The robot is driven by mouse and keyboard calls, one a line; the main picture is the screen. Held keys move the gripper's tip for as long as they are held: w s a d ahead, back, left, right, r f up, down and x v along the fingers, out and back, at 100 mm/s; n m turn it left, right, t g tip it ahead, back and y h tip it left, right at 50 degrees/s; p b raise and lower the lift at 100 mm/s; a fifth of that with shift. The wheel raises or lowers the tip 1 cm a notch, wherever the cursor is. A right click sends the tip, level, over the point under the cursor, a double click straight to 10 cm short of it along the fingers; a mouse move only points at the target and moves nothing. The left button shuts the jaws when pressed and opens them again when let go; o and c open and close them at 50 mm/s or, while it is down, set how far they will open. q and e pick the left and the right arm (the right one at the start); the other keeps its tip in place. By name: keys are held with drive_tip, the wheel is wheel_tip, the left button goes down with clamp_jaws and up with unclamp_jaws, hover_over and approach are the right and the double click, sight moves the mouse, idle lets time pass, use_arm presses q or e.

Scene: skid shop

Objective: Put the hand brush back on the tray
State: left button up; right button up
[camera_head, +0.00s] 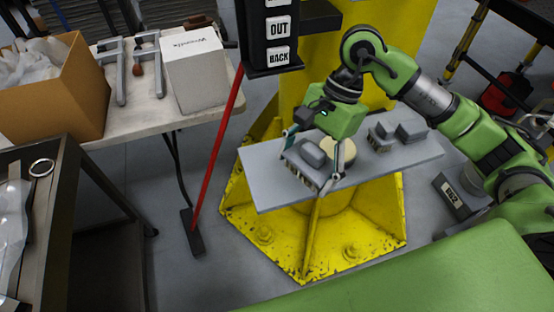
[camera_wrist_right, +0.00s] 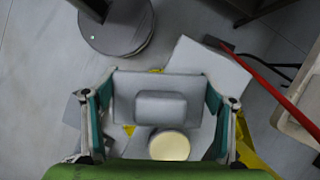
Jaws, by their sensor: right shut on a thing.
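The hand brush (camera_head: 308,158) is a grey block with a raised grip on top and pale bristles below. My right gripper (camera_head: 312,167) is shut on it, with one finger at each end. The brush also fills the middle of the right wrist view (camera_wrist_right: 160,108), between the fingers. The tray (camera_head: 265,185) is a flat grey plate on a yellow pedestal. The brush overlaps the tray's left part in the head view; I cannot tell whether it touches it. My left gripper is not in view.
A second grey brush-like block (camera_head: 408,131) and a smaller one (camera_head: 381,137) sit on the tray's right part. A round cream thing (camera_head: 337,151) is beside the held brush. A red pole (camera_head: 217,150) stands left of the tray. A table (camera_head: 150,118) holds clamps and boxes.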

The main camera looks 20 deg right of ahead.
drive_tip(key=w+a+f+p, duration=0.2)
drive_tip(key=w+f, duration=0.1)
drive_tip(key=w, duration=0.2)
drive_tip(key=p, duration=0.1)
hover_over(272, 178)
drive_tip(key=d, duration=0.2)
drive_tip(key=f, duration=0.3)
drive_tip(key=shift+s+a+f, duration=0.15)
drive_tip(key=shift+s+f, duration=0.05)
drive_tip(key=shift+f, duration=0.15)
drive_tip(key=shift+w+a+f, duration=0.1)
drive_tip(key=shift+w+f, duration=0.25)
drive_tip(key=shift+f, duration=0.1)
drive_tip(key=shift+w+f, duration=0.2)
drive_tip(key=shift+f, duration=0.05)
wheel_tip(272, 178, down, 3)
drive_tip(key=shift+r+p, duration=0.1)
drive_tip(key=shift+p, duration=1.15)
drive_tip(key=shift+f+b, duration=0.35)
drive_tip(key=shift+f, duration=0.05)
drive_tip(key=o, duration=1)
drive_tip(key=shift+r, duration=0.1)
drive_tip(key=shift+o, duration=0.2)
